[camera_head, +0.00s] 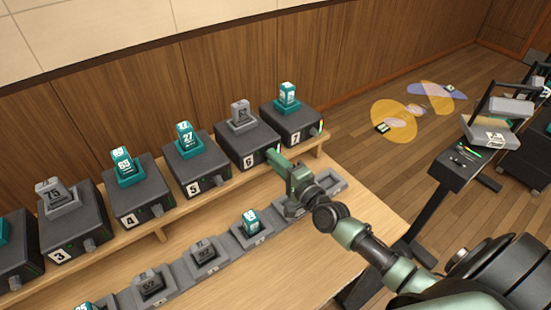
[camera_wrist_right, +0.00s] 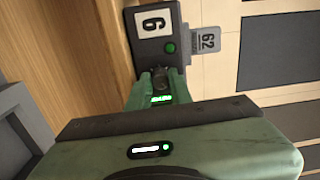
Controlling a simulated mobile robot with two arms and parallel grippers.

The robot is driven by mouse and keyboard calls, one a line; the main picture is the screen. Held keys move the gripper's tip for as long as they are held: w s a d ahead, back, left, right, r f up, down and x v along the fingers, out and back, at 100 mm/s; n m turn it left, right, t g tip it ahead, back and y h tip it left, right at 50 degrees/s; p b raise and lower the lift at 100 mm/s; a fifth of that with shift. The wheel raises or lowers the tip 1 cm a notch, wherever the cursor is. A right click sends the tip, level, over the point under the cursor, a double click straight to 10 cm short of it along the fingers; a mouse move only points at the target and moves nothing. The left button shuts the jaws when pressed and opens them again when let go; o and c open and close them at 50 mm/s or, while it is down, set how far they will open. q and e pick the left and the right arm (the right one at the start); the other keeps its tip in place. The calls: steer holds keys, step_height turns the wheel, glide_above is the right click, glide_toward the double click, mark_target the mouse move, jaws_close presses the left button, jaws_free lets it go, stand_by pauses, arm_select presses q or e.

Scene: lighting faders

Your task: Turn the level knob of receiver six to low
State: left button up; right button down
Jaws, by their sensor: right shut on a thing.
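Receiver six (camera_head: 236,150) is a dark box marked 6 on the wooden shelf, with a grey pack numbered 62 (camera_head: 240,112) standing in its top. In the right wrist view the front of receiver six (camera_wrist_right: 143,50) shows its white 6 label, a green light and the dark level knob (camera_wrist_right: 160,76). My right gripper (camera_head: 276,158) reaches the front of receiver six. In the wrist view its green fingers (camera_wrist_right: 160,84) are closed on the knob from both sides. In the head view the gripper hides the knob, and its pointing is unclear. My left gripper is out of view.
Receiver seven (camera_head: 291,122) stands close on the right, and receiver five (camera_head: 194,176) on the left. A row of grey charging bays (camera_head: 205,255) lies on the table below, some holding packs. My right forearm passes over the row's right end.

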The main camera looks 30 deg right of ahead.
steer(key=n, duration=2.3)
steer(key=n+p, duration=0.1)
steer(key=n, duration=1.1)
steer(key=shift+d+f+n, duration=0.2)
steer(key=shift+f+n, duration=0.05)
steer(key=shift+n, duration=0.05)
steer(key=c, duration=1.3)
jaws_free()
steer(key=shift+r, duration=0.15)
